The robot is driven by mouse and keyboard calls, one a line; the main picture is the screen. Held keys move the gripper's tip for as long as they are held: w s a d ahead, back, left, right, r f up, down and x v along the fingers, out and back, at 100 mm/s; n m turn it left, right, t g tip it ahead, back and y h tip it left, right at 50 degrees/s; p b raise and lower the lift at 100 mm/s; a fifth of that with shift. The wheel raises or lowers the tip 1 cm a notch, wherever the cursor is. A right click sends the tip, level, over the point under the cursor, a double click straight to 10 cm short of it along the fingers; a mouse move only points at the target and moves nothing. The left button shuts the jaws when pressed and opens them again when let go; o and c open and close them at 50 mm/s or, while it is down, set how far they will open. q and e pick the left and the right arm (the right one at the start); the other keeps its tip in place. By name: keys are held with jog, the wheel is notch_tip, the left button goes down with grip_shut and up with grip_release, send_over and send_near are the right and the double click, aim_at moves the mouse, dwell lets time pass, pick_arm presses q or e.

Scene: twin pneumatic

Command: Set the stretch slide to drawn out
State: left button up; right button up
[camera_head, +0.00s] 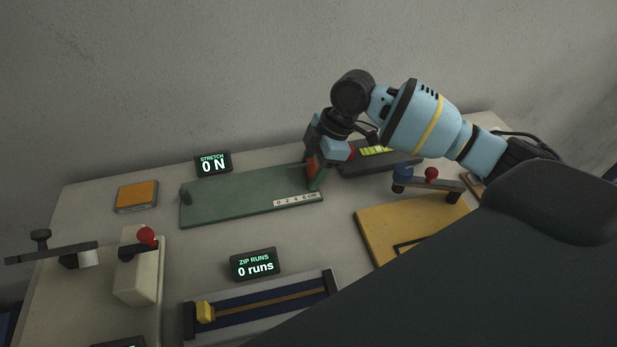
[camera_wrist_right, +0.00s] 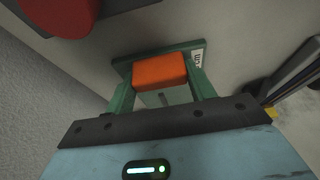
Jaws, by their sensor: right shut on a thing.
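The stretch rig is a green board (camera_head: 240,198) with a scale strip (camera_head: 297,199) near its right front edge. Its orange slide block (camera_head: 311,167) is at the board's right end, partly hidden by my gripper. The stretch display (camera_head: 213,163) behind the board reads 0 N. My left gripper is not in view.
A zip runs display (camera_head: 255,264) reads 0 runs, above a blue track with a yellow block (camera_head: 205,312). A yellow board (camera_head: 390,232) lies to the right. An orange pad (camera_head: 137,196) and a fixture with a red knob (camera_head: 148,236) stand left. Bare table separates them.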

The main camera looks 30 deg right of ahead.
jog(key=shift+s+d+r, duration=0.2)
jog(key=shift+s+d, duration=0.15)
jog(key=shift+d, duration=0.25)
jog(key=shift+w+d+f, duration=0.15)
jog(key=shift+d+f, duration=0.05)
jog(key=shift+d, duration=0.1)
jog(key=o, duration=1.4)
jog(key=shift+a, duration=0.1)
jog(key=shift+v, duration=3.9)
